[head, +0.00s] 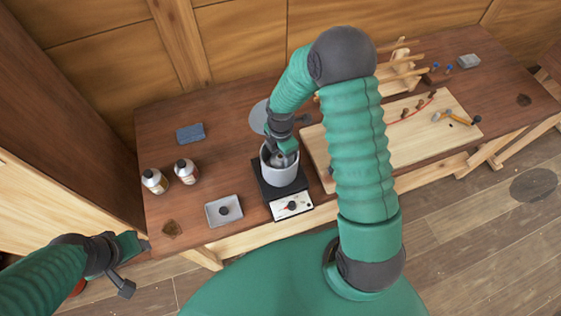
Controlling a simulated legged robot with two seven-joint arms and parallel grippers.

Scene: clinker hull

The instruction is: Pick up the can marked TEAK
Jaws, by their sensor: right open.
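My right gripper (282,157) is open at the mouth of a grey pot (283,178), well to the right of both cans. Its fingertips are partly hidden by the pot. My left gripper (135,265) looks open and empty, off the bench's front left corner and below the cans in the picture.
The pot stands on a black hotplate (292,206) with a dial. A grey tray (224,210) lies left of it, a blue block (190,132) behind the cans. A pale board (437,130) with tools fills the right.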

